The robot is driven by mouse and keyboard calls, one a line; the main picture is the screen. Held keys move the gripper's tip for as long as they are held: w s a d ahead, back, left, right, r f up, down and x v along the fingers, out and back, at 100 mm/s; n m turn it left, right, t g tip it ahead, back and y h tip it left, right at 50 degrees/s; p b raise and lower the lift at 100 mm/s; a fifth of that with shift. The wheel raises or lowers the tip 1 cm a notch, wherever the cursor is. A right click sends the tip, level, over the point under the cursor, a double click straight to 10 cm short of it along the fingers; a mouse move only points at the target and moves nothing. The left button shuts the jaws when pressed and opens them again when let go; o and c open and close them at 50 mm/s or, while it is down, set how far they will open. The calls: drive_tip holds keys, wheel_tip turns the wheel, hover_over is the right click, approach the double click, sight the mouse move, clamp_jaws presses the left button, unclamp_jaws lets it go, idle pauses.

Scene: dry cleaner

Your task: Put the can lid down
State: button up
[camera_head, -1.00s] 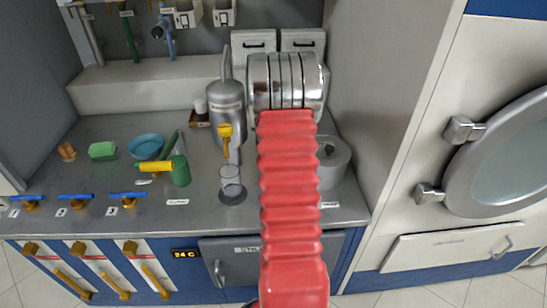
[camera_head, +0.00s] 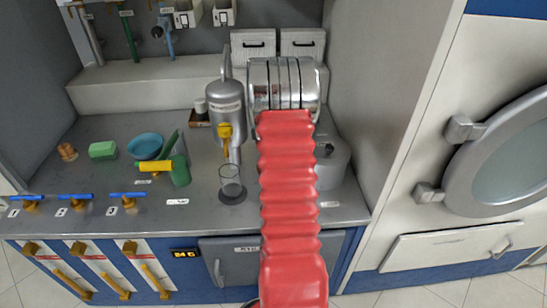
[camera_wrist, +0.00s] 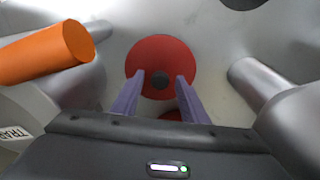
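A second, smaller red patch (camera_wrist: 171,115) shows between the finger bases. In the head view my red-sleeved arm hides my gripper, the disc and whatever is under it.
A grey round vessel (camera_head: 332,170) stands right of my arm, partly hidden. A silver canister (camera_head: 226,105) and clear glass (camera_head: 230,180) stand left of it. An orange cylinder (camera_wrist: 45,55) is close on the left in the wrist view. The counter's front left has blue-handled valves (camera_head: 75,197).

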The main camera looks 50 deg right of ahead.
wheel_tip(320, 180, up, 12)
drive_tip(key=a, duration=0.1)
drive_tip(key=shift+s+a, duration=0.2)
drive_tip(key=shift+s, duration=0.05)
idle(0.5)
drive_tip(key=shift+a, duration=0.1)
idle(0.7)
